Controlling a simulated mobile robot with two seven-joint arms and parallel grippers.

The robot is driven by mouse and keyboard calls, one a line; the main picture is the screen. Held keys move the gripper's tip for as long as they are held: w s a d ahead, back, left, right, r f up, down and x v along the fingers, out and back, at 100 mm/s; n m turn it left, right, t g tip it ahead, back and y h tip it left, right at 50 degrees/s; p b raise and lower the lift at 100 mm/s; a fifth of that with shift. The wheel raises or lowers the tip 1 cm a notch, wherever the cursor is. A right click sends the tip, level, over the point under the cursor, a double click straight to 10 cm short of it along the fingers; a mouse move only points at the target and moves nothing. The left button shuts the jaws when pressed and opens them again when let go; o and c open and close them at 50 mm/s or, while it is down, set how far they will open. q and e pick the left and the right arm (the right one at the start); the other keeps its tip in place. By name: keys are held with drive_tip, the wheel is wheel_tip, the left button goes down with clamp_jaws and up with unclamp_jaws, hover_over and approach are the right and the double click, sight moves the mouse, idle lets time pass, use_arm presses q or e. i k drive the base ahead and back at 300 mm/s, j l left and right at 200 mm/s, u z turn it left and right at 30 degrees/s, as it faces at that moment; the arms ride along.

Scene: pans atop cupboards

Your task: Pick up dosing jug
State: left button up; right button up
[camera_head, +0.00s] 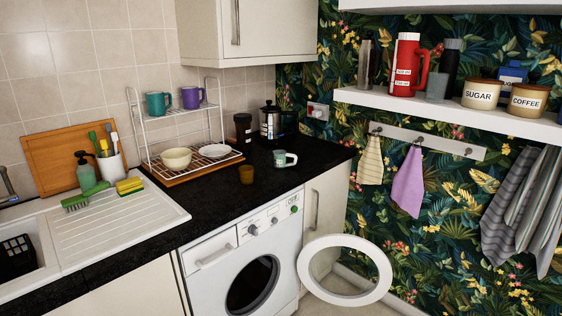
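A tall red jug (406,66) with a red handle on its right side and small white labels stands upright on the white wall shelf. The lettering on its labels is too small to read surely. A small grey cup-like vessel (437,87) stands just right of it. I cannot tell for sure which of these is the dosing jug; no name on either settles it. Neither of my grippers shows in the head view.
The shelf (377,98) also holds a dark bottle (450,64), sugar (480,94) and coffee (527,100) canisters. Below hang towels (409,181). The washing machine's round door (345,240) stands open.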

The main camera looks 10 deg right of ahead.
sight(280, 156)
drive_tip(key=i+l+u, duration=0.1)
drive_tip(key=u, duration=0.4)
drive_tip(key=l+u, duration=0.25)
drive_tip(key=u, duration=0.25)
drive_tip(key=l+u, duration=0.25)
drive_tip(key=l, duration=0.25)
drive_tip(key=l+u, duration=0.3)
drive_tip(key=l, duration=0.2)
drive_tip(key=k+l+u, duration=0.2)
drive_tip(key=l, duration=0.9)
drive_tip(key=i, duration=0.1)
